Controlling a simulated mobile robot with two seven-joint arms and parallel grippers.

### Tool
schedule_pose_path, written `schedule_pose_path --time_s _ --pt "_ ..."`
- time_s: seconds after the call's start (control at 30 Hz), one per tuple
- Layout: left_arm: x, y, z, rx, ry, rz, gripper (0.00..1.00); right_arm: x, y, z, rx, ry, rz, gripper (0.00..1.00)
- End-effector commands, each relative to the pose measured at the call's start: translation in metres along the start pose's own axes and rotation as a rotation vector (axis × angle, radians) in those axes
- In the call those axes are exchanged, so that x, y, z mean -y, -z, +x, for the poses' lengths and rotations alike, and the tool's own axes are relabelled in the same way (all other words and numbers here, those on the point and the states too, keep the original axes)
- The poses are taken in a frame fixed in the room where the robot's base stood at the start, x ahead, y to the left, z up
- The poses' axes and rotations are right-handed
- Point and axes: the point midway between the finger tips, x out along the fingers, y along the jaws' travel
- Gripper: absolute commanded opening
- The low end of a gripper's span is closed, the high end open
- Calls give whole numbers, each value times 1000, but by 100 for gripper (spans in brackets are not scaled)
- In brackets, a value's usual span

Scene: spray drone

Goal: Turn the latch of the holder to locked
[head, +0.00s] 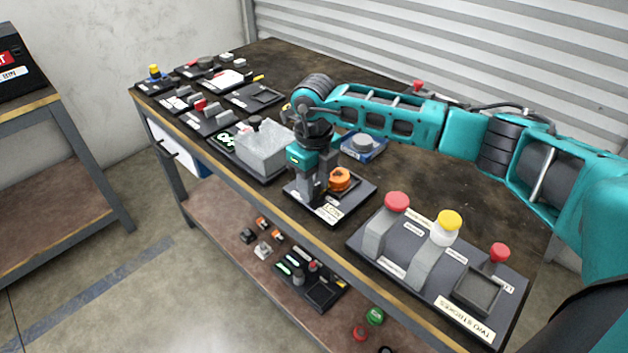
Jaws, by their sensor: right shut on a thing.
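The holder is a dark base plate (352,196) with white labels on its front part, lying on the workbench near its front edge. An orange round part (341,179) sits on it. My right gripper (313,196) reaches down over the left part of this plate, just left of the orange part. Its fingers are shut on the latch, which they mostly hide, so I cannot read which way the latch points. My left gripper is not in view.
A grey block fixture (265,150) stands close to the left of my gripper. A panel with red and yellow knobs (405,262) lies to the right. A blue-based round part (364,145) sits behind. Several smaller fixtures fill the bench's far left; the back of the bench is fairly clear.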

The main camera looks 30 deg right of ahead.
Motion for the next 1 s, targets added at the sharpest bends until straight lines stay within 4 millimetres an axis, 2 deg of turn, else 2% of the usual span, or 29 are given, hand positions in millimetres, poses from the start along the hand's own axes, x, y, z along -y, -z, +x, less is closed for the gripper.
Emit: schedule_pose_path --time_s 0.57,0.6,0.83,1.0 --pt "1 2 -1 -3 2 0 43 1 0 -1 1 0 31 8" --pt "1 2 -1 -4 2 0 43 1 0 -1 1 1 31 42" --pt "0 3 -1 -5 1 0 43 0 0 0 1 0 29 64" --pt "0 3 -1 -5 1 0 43 0 0 0 0 0 28 64"
